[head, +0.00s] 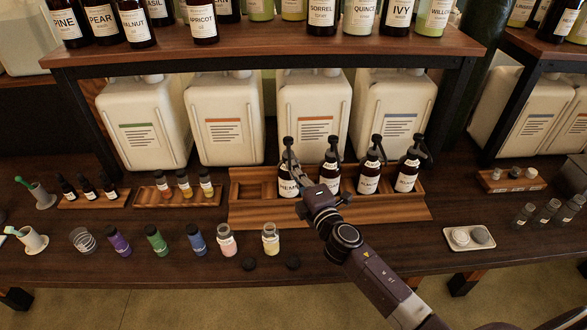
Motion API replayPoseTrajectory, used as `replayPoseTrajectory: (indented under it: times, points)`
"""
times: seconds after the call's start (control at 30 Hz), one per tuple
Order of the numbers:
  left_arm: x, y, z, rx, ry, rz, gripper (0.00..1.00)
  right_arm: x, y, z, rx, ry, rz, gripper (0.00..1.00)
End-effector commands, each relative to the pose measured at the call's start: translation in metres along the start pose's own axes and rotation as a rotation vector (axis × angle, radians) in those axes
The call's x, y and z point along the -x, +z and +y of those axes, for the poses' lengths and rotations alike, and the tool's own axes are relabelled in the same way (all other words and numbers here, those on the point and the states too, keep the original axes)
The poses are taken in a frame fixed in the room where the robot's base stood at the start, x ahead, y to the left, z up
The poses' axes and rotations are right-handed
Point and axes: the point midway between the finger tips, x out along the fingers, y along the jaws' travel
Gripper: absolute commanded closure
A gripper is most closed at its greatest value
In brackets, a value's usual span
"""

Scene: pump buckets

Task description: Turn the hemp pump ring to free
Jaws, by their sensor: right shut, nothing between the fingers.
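The hemp pump bottle (289,184) is dark with a white label and a black pump (288,141). It stands upright in the wooden tray (325,213), leftmost of the pump bottles. My right arm comes in from the lower right. My left gripper is out of view.
Several similar pump bottles (370,178) stand right of the hemp bottle. White canisters (315,115) stand close behind, under a shelf (260,50). Small coloured jars (156,240) and two black caps (292,263) lie in front. A white dish (469,237) is at the right.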

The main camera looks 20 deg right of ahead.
Motion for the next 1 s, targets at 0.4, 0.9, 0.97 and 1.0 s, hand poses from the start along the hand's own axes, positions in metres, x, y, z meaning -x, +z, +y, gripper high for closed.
replayPoseTrajectory:
  times: [0.4, 0.9, 0.97, 1.0]
  points:
    - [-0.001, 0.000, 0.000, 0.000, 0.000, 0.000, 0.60, 0.001, 0.004, 0.000, 0.002, 0.000, 0.059, 1.00]
    - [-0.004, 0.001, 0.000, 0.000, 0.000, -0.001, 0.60, 0.001, 0.012, -0.001, 0.004, -0.001, 0.159, 1.00]
    - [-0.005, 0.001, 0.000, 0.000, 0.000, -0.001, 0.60, 0.001, 0.014, -0.001, 0.005, -0.001, 0.185, 1.00]
    - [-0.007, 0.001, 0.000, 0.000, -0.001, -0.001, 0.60, 0.001, 0.016, -0.001, 0.006, -0.001, 0.206, 1.00]
